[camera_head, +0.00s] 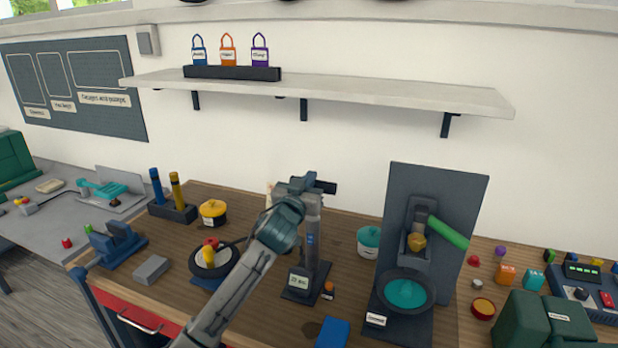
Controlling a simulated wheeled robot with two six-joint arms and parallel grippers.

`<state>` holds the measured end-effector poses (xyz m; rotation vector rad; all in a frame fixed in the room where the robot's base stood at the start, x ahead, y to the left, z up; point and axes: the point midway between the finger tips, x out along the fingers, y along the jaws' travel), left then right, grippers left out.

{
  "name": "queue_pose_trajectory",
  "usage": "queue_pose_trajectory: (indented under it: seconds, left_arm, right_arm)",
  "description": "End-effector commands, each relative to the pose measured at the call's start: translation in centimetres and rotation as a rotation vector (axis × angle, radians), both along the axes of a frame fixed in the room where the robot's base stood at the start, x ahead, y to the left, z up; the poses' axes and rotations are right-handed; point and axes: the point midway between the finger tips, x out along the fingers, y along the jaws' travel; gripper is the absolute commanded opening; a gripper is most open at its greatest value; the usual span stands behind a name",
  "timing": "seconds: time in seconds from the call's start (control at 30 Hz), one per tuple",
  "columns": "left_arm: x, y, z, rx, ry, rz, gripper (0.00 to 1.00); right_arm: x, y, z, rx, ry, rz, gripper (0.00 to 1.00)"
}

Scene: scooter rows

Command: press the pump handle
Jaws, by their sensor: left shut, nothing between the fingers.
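A grey upright pump-like cylinder (312,241) stands on a dark base with a small display (299,282), in the middle of the wooden workbench. My left arm reaches up from the lower left, and my left gripper (318,186) is at the top of this cylinder. The gripper is shut and empty. A dark bar shows at the cylinder's top, and I cannot tell how much of it is handle and how much is gripper. Whether they touch is unclear. My right gripper is not in view.
Right of the cylinder stands a dark panel stand with a green lever (448,232) and a teal dish (406,293). A yellow pot (213,212) and a round black dish (243,254) are left. A shelf (330,90) with padlocks hangs above.

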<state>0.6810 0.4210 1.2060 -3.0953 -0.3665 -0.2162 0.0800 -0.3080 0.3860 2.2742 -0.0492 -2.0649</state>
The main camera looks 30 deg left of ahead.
Motion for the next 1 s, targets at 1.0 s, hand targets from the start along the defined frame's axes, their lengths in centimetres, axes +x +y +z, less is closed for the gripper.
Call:
queue_pose_trajectory:
  seconds: [1.0]
  left_arm:
    - [0.0,0.0,-8.4,-0.003,0.006,0.002,0.0]
  right_arm:
    - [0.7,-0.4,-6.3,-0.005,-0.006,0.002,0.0]
